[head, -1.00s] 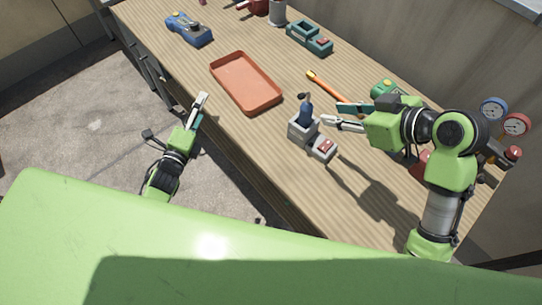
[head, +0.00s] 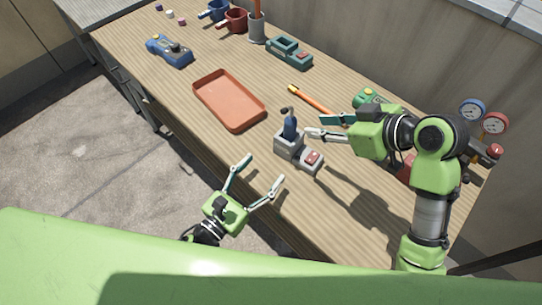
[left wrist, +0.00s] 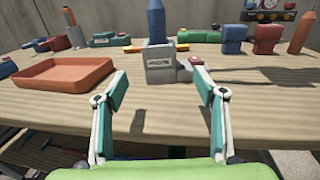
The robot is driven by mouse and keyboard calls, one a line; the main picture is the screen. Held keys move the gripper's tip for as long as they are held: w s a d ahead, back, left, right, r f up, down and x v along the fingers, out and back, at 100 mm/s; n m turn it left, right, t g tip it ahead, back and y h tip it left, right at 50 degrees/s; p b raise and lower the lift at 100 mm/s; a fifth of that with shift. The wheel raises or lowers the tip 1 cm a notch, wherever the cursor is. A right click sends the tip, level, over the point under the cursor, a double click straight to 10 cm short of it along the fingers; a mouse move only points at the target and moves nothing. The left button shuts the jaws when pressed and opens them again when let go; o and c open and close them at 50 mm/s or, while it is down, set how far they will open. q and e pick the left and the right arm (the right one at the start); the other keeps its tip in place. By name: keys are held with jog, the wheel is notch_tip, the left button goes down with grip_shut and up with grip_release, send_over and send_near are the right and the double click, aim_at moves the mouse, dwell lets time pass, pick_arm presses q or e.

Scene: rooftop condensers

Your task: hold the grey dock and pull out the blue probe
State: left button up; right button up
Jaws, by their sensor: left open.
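The grey dock (head: 283,146) stands on the wooden bench with a red button on its right part. The blue probe (head: 290,127) stands upright in it. In the left wrist view the dock (left wrist: 160,66) is straight ahead, with the probe (left wrist: 156,22) rising from its top. My left gripper (head: 262,170) is open and empty at the bench's front edge, short of the dock; its spread fingers (left wrist: 160,86) frame the dock from the front. My right gripper (head: 315,125) has its fingers apart just right of the probe, apparently holding nothing; contact cannot be told.
An orange tray (head: 234,128) lies left of the dock. Behind are a blue device (head: 170,50), a teal device (head: 289,52), mugs (head: 233,20) and an orange-handled tool (head: 312,100). Gauges (head: 471,110) stand at the right. The bench in front of the dock is clear.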

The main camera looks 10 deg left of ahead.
aim_at(289, 139)
pick_arm(q)
jog(key=x, duration=1.3)
jog(key=shift+w, duration=0.15)
jog(key=shift+c, duration=0.4)
